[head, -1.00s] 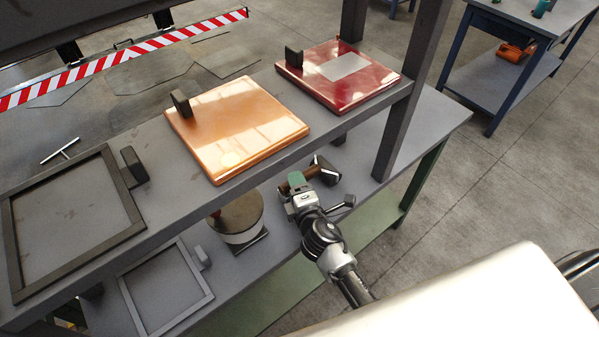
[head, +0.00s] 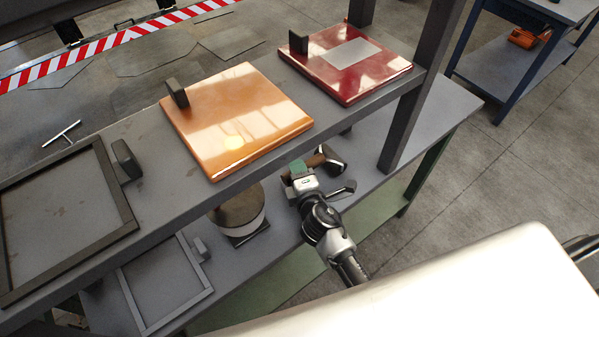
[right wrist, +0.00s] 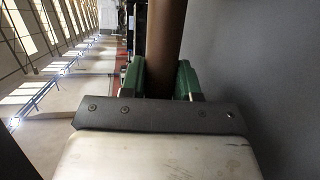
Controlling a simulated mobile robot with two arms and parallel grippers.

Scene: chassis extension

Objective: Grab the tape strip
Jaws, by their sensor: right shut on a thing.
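My right gripper (head: 300,168), with green fingers, is at the lower shelf of the workbench, under the upper shelf's front edge. It is shut on a brown rod-like handle (head: 317,159) with a dark and pale head at its right end. In the right wrist view the brown handle (right wrist: 166,40) stands between the two green fingers of the gripper (right wrist: 163,82). A red-and-white striped strip (head: 110,43) runs across the upper left of the head view, far from the gripper. My left gripper is not in view.
An orange panel (head: 235,115) and a red panel (head: 350,65) lie on the upper shelf (head: 150,180). A round pale container (head: 240,216) stands left of my gripper on the lower shelf. A dark post (head: 420,100) rises to the right.

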